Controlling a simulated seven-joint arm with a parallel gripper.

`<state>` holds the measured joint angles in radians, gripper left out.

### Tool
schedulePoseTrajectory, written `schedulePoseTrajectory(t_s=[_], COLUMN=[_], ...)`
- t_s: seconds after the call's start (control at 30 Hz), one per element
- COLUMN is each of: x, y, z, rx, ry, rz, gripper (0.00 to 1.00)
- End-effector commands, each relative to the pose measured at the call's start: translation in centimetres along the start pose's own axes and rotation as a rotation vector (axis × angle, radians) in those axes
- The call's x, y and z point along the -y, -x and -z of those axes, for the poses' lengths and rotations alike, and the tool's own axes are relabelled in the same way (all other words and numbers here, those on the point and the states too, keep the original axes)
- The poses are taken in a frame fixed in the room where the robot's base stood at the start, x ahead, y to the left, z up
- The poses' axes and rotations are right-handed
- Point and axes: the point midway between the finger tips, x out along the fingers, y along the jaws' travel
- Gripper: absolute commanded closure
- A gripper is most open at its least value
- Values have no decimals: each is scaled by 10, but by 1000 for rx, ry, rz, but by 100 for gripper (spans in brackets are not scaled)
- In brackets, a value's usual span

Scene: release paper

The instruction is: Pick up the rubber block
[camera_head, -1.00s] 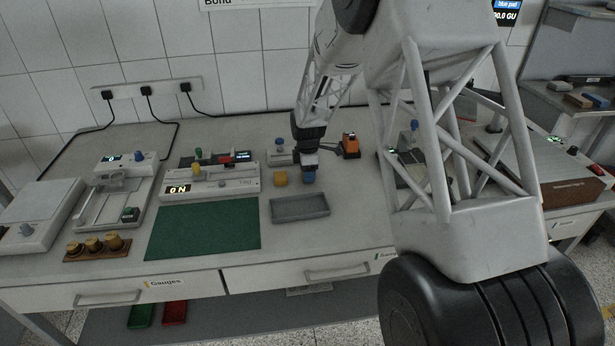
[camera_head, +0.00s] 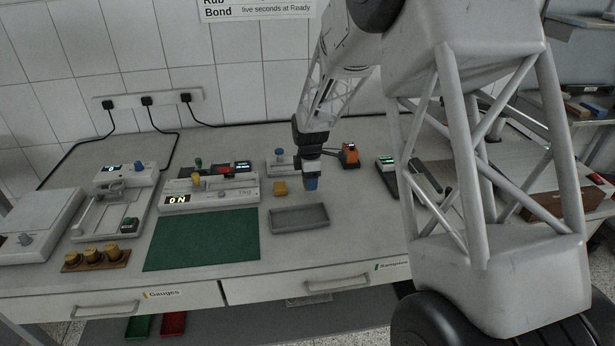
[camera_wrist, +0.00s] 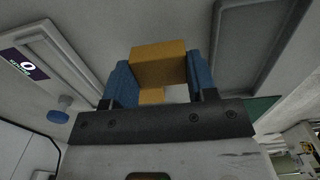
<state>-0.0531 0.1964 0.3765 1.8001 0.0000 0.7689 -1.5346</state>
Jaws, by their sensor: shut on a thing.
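My gripper (camera_head: 311,185) is low over the bench, behind the grey tray. In the wrist view its two blue fingers (camera_wrist: 161,80) are closed on the sides of an ochre block (camera_wrist: 160,62), which I take for the rubber block. In the head view the fingers hide the held block, and I cannot tell if it is clear of the bench. A yellow cube (camera_head: 280,188) shows just left of the fingers in the head view. A small yellow patch (camera_wrist: 152,96) shows between the fingers below the held block; I cannot tell if it is that cube.
The grey tray (camera_head: 299,227) lies in front, with a green mat (camera_head: 202,240) to its left. A device with a blue knob (camera_head: 280,154) and an orange-and-black unit (camera_head: 350,155) stand behind. A white press-like device (camera_head: 212,192) is at left.

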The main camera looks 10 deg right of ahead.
Motion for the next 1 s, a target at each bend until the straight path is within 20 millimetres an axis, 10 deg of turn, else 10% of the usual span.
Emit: schedulePoseTrajectory(t_s=[0.6, 1.0], x=[97, 124], y=[10, 11], z=[-3, -4], rx=[0, 0], ry=[0, 0], rz=[-1, -1], gripper=[71, 71])
